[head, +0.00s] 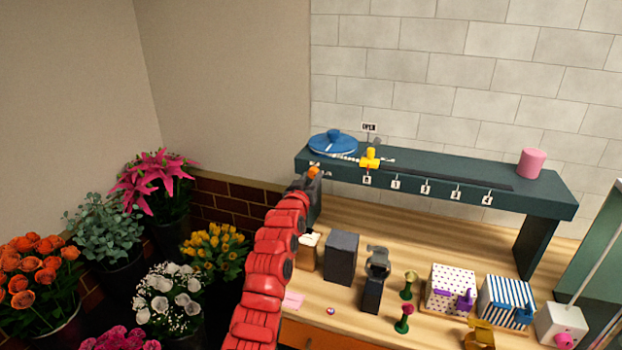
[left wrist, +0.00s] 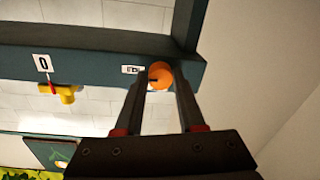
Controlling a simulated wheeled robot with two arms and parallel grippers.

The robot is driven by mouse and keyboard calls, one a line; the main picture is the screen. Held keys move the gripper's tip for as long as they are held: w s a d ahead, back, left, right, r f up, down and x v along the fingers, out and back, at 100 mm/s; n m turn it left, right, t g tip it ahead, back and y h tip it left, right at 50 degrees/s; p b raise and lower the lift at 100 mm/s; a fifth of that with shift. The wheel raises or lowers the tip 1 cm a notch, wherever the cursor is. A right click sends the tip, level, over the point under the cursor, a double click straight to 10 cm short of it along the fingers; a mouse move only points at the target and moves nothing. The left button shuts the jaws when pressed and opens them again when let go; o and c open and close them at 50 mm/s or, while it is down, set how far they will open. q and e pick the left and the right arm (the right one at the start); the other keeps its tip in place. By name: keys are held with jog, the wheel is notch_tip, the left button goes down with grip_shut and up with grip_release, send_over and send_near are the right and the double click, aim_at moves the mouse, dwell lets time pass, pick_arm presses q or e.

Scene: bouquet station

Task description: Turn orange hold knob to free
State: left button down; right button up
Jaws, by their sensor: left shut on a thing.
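The orange hold knob (head: 313,172) sits on the front face of the dark green shelf (head: 540,205), at its left end. In the left wrist view the knob (left wrist: 160,74) shows between the fingertips, with a dark mark on it. A small white label (left wrist: 132,70) is beside it, too small to read. My left gripper (left wrist: 159,84) is shut on the orange knob. In the head view my red left arm reaches up to it, and the gripper partly hides the shelf's left leg. My right gripper is not in view.
A yellow slider (head: 370,158) stands by numbered tags along the shelf edge. A blue round lid-like piece (head: 333,142) and a pink cylinder (head: 532,163) sit on top. Boxes (head: 452,289) and a grey block (head: 341,258) stand on the wooden bench. Potted flowers (head: 163,185) crowd the left.

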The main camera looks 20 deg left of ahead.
pick_arm(q)
jog(key=n, duration=0.4)
jog(key=shift+r+n+p, duration=0.15)
jog(key=shift+n+p, duration=0.25)
jog(key=n+p, duration=0.1)
jog(key=n, duration=0.2)
jog(key=shift+n+g, duration=0.3)
jog(key=n+p, duration=0.2)
jog(key=n, duration=0.1)
jog(key=shift+r+h, duration=0.1)
jog(key=shift+h, duration=0.2)
jog(key=n+p, duration=0.2)
jog(key=n, duration=0.1)
jog(key=shift+n+p, duration=0.4)
jog(key=shift+n+h+p, duration=0.3)
jog(key=shift+n+p, duration=0.05)
jog(key=shift+n, duration=0.35)
jog(key=c, duration=0.5)
grip_release()
jog(key=shift+s, duration=0.15)
